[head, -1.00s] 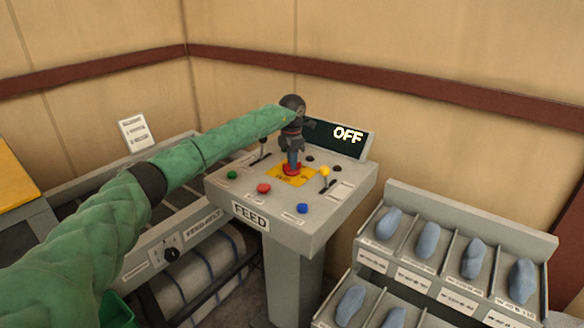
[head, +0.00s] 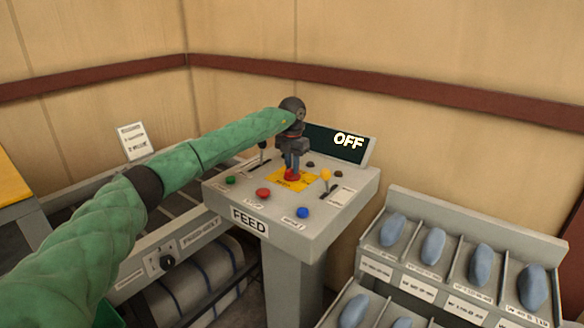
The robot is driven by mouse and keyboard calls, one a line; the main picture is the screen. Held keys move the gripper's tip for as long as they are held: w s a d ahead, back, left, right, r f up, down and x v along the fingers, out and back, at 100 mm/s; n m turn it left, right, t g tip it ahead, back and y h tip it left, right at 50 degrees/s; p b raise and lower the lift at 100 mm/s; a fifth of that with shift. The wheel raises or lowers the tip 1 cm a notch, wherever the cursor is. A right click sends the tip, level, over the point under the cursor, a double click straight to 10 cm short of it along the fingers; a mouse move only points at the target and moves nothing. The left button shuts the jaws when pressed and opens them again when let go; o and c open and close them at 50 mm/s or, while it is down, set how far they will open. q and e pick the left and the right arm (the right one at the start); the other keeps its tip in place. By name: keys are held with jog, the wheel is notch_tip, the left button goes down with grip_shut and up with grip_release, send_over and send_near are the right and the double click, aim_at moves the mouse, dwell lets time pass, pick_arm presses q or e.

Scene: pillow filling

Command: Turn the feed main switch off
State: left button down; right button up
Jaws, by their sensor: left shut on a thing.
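The grey FEED console (head: 275,238) stands in the middle of the head view. Its dark display (head: 325,142) reads OFF. My left gripper (head: 291,168) points down over the yellow plate (head: 272,184) on the console top. It is shut on the red main switch (head: 291,177) at that plate, and the fingers hide part of the switch. A green button (head: 230,180), a red button (head: 263,193), a blue button (head: 302,212) and a yellow-knobbed lever (head: 325,176) sit around the plate. My right gripper is not in view.
A black-knobbed lever (head: 262,150) stands close behind my left forearm. A conveyor frame (head: 190,240) is left of the console. A grey rack (head: 450,275) with several blue pillow-like pieces stands at the lower right. Walls close off the back.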

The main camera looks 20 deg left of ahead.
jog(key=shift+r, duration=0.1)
pick_arm(q)
jog(key=c, duration=1.4)
grip_release()
jog(key=shift+o, duration=0.2)
